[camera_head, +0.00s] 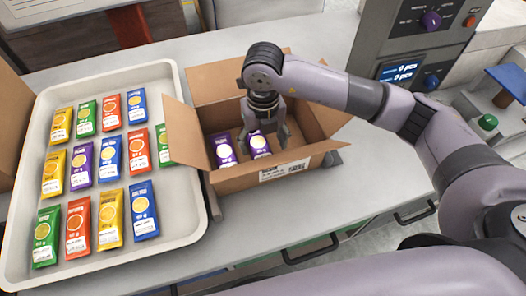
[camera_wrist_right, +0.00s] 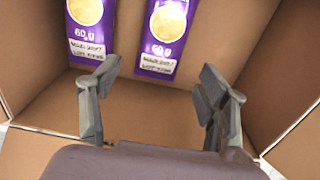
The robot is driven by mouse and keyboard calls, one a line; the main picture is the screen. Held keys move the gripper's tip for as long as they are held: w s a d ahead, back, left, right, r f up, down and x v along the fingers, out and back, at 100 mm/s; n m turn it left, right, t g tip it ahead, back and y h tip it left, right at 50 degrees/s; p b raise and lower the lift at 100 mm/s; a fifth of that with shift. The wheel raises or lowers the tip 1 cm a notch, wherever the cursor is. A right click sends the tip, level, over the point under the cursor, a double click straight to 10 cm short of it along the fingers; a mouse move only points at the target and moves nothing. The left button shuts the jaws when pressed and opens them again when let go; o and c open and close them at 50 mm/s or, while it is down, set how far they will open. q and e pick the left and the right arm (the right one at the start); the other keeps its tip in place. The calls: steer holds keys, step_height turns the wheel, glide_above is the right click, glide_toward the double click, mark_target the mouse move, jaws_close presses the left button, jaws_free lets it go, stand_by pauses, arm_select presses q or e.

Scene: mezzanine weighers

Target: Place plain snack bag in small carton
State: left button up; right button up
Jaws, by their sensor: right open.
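The small carton (camera_head: 285,177) stands open on the worktop with its flaps spread. Two purple snack bags lie side by side inside it, a left one (camera_head: 223,150) and a right one (camera_head: 259,144). Both also show in the right wrist view, left (camera_wrist_right: 90,22) and right (camera_wrist_right: 163,32). My right gripper (camera_head: 265,136) reaches down into the carton, close to the right bag. In the right wrist view its fingers (camera_wrist_right: 160,85) are apart with nothing between them. Another purple bag (camera_head: 81,166) lies in the tray. The bags' flavour names are too small to read surely. My left gripper is out of view.
A white tray (camera_head: 190,205) left of the carton holds rows of yellow, green, red, blue and purple bags. A green bag lies partly behind the carton's left flap. A machine with a lit display (camera_head: 399,72) stands at the right. The worktop (camera_head: 245,235) before the carton is clear.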

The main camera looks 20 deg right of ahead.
step_height(320, 180, up, 6)
steer(key=shift+r+b, duration=0.25)
steer(key=shift+b, duration=0.1)
steer(key=shift+r, duration=0.1)
